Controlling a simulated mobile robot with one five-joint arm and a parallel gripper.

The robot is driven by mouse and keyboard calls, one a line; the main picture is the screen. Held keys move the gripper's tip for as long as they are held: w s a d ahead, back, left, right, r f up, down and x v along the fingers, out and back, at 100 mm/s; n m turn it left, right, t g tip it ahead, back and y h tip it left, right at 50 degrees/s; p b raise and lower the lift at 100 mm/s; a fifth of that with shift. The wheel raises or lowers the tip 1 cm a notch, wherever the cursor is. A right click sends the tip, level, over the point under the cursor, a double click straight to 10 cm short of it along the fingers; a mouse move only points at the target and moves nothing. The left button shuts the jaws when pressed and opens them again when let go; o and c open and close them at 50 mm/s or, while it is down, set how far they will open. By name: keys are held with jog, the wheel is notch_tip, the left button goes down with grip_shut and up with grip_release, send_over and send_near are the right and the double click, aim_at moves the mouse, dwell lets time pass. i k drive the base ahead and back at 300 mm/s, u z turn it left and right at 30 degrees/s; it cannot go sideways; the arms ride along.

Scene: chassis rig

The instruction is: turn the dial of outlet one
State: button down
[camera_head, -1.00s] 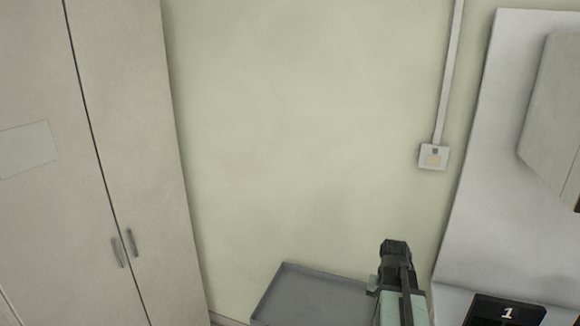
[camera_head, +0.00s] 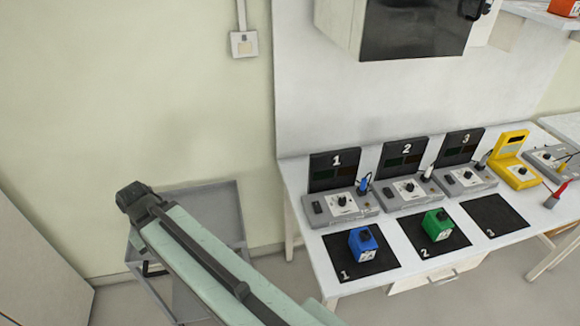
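Outlet one (camera_head: 340,203) is a grey unit with a black upright panel marked 1, at the left end of the white table. Its dark dial (camera_head: 342,200) sits on a white plate on the front face. A blue plug (camera_head: 363,184) stands at the unit's right side. My arm reaches in from the bottom of the picture toward the left, its visible end far left of the outlet and apart from it. I cannot make out gripper fingers there.
Outlets two (camera_head: 408,188) and three (camera_head: 466,177) stand to the right, then a yellow device (camera_head: 514,168). A blue block (camera_head: 363,243) and a green block (camera_head: 437,224) sit on black mats in front. A grey cart (camera_head: 228,212) stands left of the table; a cabinet (camera_head: 408,27) hangs above.

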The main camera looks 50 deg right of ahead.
aim_at(342, 201)
jog(key=k, duration=0.95)
jog(key=u, duration=2)
jog(key=i, duration=1.1)
jog(key=z, duration=4.1)
jog(key=i, duration=1.05)
jog(key=u, duration=0.05)
